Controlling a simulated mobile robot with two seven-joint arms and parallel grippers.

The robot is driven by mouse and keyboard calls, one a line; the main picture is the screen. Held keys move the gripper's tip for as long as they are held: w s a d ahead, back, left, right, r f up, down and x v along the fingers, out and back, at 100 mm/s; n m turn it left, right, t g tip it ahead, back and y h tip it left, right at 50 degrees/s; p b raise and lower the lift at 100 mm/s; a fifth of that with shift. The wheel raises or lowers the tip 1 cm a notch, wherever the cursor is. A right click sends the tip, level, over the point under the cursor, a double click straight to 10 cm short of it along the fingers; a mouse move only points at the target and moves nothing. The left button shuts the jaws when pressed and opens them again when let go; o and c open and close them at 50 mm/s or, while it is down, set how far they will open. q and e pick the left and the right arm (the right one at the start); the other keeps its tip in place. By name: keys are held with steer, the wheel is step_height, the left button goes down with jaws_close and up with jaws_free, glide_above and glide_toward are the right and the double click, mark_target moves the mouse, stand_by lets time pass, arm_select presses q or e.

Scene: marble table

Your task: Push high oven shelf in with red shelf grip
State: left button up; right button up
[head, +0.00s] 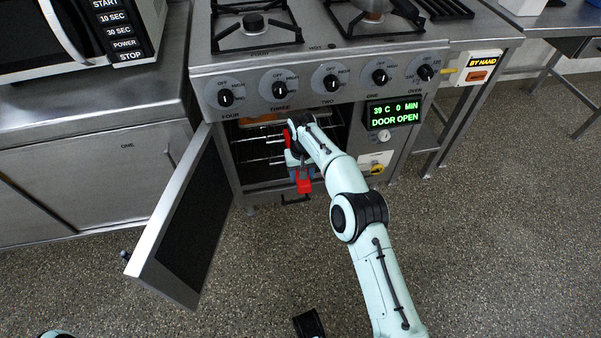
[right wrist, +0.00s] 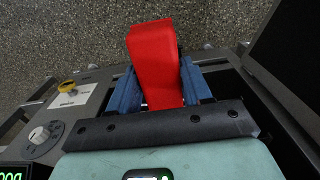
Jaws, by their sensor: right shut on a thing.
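The oven (head: 319,90) stands with its door (head: 185,220) swung open to the left. Inside are wire shelves; the upper shelf (head: 262,139) runs back into the cavity, and its right part is hidden by my arm. My right gripper (head: 302,170) is at the oven opening, shut on the red shelf grip (head: 305,186). In the right wrist view the red grip (right wrist: 153,60) sits between my two blue fingers (right wrist: 160,90). Whether the grip touches the shelf is hidden. My left gripper is not in view.
The oven display (head: 394,115) reads 39 C, 0 MIN, DOOR OPEN. Control knobs (head: 278,88) line the front above the opening. A microwave (head: 70,35) stands on the left counter. The open door limits room to the left; the floor (head: 480,220) at right is clear.

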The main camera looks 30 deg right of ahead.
steer(key=shift+w+d, duration=0.15)
steer(key=shift+w, duration=0.35)
steer(key=shift+s+r, duration=0.2)
steer(key=shift+r, duration=0.1)
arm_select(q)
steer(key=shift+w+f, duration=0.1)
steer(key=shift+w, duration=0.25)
arm_select(e)
steer(key=shift+r, duration=1.5)
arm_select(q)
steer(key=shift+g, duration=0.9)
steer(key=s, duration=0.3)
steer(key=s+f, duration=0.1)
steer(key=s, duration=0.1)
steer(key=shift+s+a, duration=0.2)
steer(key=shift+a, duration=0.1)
arm_select(e)
steer(key=s+a, duration=0.2)
steer(key=s, duration=0.7)
steer(key=shift+s+a, duration=0.25)
steer(key=shift+s, duration=0.15)
